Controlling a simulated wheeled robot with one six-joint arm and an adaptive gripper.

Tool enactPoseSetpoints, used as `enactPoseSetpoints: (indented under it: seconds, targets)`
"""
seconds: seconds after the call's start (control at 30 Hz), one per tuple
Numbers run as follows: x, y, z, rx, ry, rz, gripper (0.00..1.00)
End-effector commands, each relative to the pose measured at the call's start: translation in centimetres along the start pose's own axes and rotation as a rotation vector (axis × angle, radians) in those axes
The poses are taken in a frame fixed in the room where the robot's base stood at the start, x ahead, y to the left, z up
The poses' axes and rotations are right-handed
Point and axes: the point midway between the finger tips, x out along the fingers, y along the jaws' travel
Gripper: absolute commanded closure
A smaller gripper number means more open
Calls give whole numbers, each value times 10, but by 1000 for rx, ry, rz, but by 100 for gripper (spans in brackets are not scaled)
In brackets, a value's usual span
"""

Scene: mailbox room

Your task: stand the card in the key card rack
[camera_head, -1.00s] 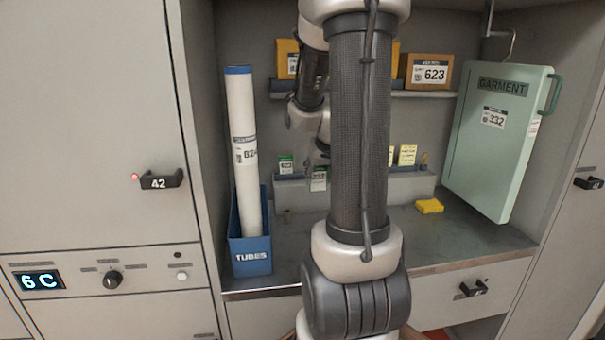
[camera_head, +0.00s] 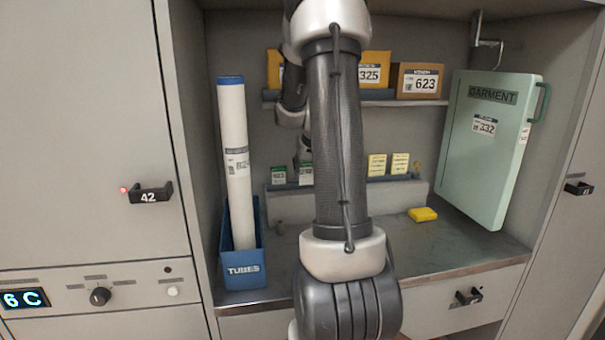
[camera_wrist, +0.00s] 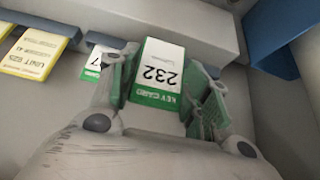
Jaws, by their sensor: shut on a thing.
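The key card (camera_wrist: 160,72), white with a green band and the number 232, is between the fingers of my gripper (camera_wrist: 163,92), which is shut on it. In the wrist view its print is upside down. In the head view the card (camera_head: 306,174) is at the grey key card rack (camera_head: 345,199), beside another green and white card (camera_head: 279,176). My gripper (camera_head: 304,152) is partly hidden behind my arm. I cannot tell whether the card's lower edge is inside a slot or just in front of the rack.
Two yellow cards (camera_head: 388,165) stand in the rack to the right. A blue tubes bin (camera_head: 245,272) with a white tube (camera_head: 234,160) stands at left. Boxes (camera_head: 417,82) sit on the shelf above.

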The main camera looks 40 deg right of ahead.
Motion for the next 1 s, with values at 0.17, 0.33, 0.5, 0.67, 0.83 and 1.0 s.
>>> enactPoseSetpoints:
  seconds: [0.17,0.33,0.5,0.67,0.83,1.0]
  targets:
    - [24,0,-37,0,0,0,69]
    - [33,0,-52,0,0,0,69]
    - [44,0,-58,0,-2,0,69]
    - [66,0,-43,0,-2,0,69]
    - [68,0,-41,0,0,0,69]
    - [70,0,-40,0,-1,0,69]
